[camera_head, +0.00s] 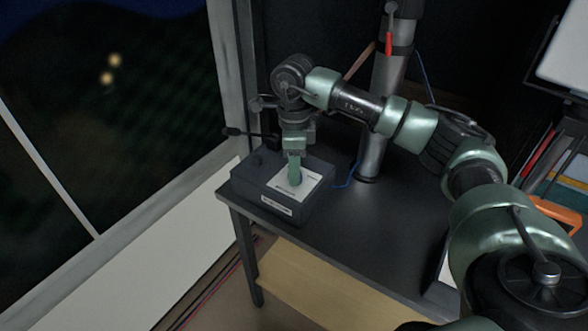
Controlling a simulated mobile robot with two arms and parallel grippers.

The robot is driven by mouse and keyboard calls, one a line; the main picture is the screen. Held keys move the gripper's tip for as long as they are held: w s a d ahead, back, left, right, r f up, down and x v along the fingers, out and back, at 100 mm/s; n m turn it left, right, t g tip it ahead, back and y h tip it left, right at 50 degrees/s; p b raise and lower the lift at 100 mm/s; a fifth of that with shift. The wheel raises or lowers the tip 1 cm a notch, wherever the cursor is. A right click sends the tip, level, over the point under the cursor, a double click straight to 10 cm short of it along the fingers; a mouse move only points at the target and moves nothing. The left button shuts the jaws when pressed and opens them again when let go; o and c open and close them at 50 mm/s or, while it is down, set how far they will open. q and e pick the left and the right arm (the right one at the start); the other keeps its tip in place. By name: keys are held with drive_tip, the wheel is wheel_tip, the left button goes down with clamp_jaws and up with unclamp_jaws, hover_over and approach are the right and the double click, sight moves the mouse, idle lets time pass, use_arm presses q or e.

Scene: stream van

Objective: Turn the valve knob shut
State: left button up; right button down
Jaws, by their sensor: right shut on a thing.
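A dark box (250,187) stands on the near left corner of a dark table, with a white label on its front edge. A white panel (312,183) lies on its top. My right gripper (294,178) points down onto this panel, with its green fingers shut at the panel's middle. The valve knob itself is hidden or too small to make out; what is between the fingers is covered by them. My left gripper is not in view.
A metal post (373,150) rises behind the box, with a blue cable beside it. The dark tabletop (335,232) is bare in front. A window frame (228,90) runs along the left. Folders and an orange object (556,212) are at the right.

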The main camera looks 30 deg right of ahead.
drive_tip(key=c, duration=1)
unclamp_jaws()
drive_tip(key=shift+c, duration=0.2)
wheel_tip(320, 180, up, 8)
drive_tip(key=shift+w+d+f+b, duration=0.1)
drive_tip(key=shift+b, duration=0.25)
